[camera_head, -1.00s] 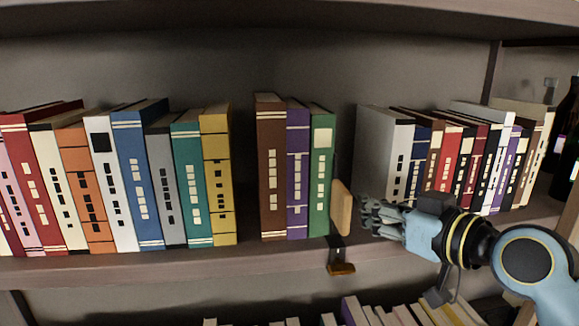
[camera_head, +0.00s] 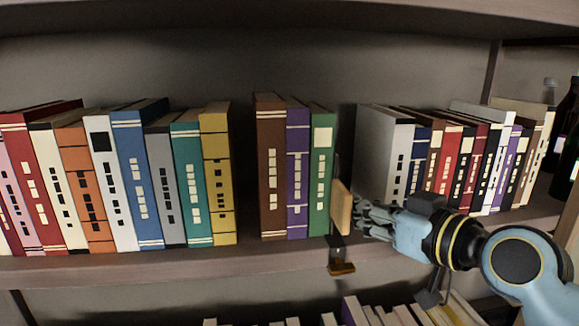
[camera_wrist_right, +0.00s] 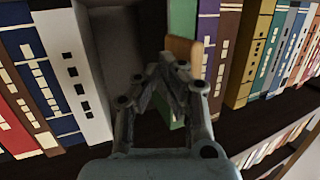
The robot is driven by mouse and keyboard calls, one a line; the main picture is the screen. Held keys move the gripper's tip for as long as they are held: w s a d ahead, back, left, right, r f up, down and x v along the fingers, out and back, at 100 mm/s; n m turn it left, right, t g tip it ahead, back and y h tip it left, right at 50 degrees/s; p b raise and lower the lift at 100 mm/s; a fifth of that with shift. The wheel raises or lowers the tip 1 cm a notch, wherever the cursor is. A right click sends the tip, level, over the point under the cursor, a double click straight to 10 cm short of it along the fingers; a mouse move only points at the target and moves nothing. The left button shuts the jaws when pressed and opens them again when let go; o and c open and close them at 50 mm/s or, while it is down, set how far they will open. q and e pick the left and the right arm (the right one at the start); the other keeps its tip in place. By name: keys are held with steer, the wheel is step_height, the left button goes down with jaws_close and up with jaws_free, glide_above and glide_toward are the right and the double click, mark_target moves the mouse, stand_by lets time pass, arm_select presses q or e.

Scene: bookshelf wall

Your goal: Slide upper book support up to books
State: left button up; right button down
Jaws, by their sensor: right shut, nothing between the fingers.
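The upper book support (camera_head: 341,208) is a wooden block on a dark upright, with a dark and wooden clamp part (camera_head: 341,268) hanging below the shelf edge. It stands just right of the green book (camera_head: 320,170), beside the purple (camera_head: 297,170) and brown (camera_head: 271,170) books. My right gripper (camera_head: 358,216) is shut and empty, its fingertips close to the right face of the block; I cannot tell if they touch. In the wrist view the block (camera_wrist_right: 184,50) shows just beyond the fingertips (camera_wrist_right: 166,65), in front of the green book. My left gripper is out of view.
A row of several books (camera_head: 142,185) stands left, with a gap between the yellow book and the brown one. Another row, starting with a grey book (camera_head: 384,155), stands right behind my right arm. Dark bottles (camera_head: 566,140) stand far right. More books are on the lower shelf.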

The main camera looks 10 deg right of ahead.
mark_target(351, 214)
steer(key=shift+a, duration=2.25)
steer(key=shift+d, duration=0.55)
steer(key=d, duration=0.2)
steer(key=shift+d, duration=0.4)
